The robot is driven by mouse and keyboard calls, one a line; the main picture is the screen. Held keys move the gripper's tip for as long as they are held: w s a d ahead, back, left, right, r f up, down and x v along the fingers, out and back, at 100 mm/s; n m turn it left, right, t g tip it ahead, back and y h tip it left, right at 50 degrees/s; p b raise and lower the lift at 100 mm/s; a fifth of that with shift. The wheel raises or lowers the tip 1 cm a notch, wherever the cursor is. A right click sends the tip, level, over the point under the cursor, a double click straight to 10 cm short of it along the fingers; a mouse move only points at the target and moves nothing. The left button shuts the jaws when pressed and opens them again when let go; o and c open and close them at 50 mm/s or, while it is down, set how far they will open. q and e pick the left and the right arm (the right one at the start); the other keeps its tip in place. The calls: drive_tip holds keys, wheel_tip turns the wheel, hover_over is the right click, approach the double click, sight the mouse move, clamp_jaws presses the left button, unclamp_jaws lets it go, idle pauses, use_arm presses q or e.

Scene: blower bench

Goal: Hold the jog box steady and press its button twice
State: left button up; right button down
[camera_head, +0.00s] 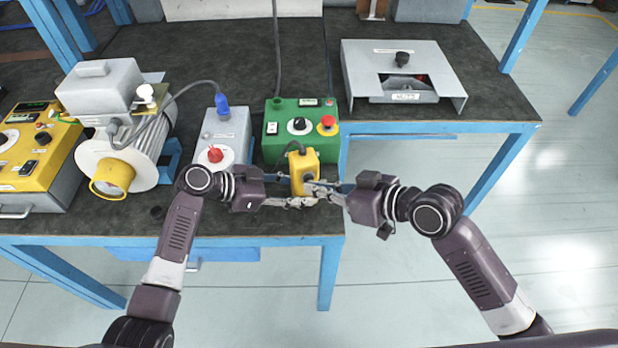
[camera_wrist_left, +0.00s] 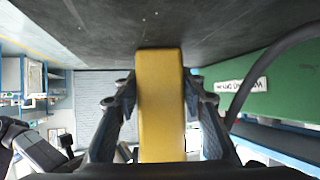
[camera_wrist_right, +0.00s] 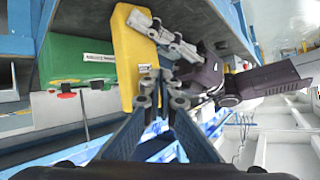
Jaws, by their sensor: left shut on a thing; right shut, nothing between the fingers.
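The jog box is a small yellow box (camera_head: 303,160) in front of the green control box, with a dark cable from its top. My left gripper (camera_wrist_left: 160,100) is shut on it, one finger on each side; the box also shows in the right wrist view (camera_wrist_right: 130,50). My right gripper (camera_head: 316,188) is shut and empty, with its fingertips (camera_wrist_right: 157,88) at the lower part of the jog box's face. The fingertips cover that spot, so I cannot tell whether they touch the button, which is hidden.
The green control box (camera_head: 270,147) with a red knob stands behind the jog box. A grey box with a red knob (camera_head: 228,128) and a white-bodied machine (camera_head: 125,160) stand left. A grey metal housing (camera_head: 440,75) sits back right. The bench front edge (camera_head: 270,240) is clear.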

drive_tip(key=shift+w+a, duration=0.1)
drive_tip(key=shift+w, duration=0.1)
idle(0.6)
drive_tip(key=shift+s+d, duration=0.25)
drive_tip(key=shift+s, duration=0.5)
drive_tip(key=shift+s+d, duration=0.25)
drive_tip(key=shift+s, duration=0.55)
drive_tip(key=shift+s+d, duration=0.2)
drive_tip(key=shift+s, duration=0.6)
drive_tip(key=shift+s+d, duration=0.25)
drive_tip(key=shift+s, duration=0.55)
drive_tip(key=shift+s, duration=0.1)
idle(0.4)
drive_tip(key=s, duration=0.1)
drive_tip(key=s+d, duration=0.1)
drive_tip(key=s, duration=0.1)
drive_tip(key=shift+s, duration=0.25)
drive_tip(key=shift+w, duration=0.1)
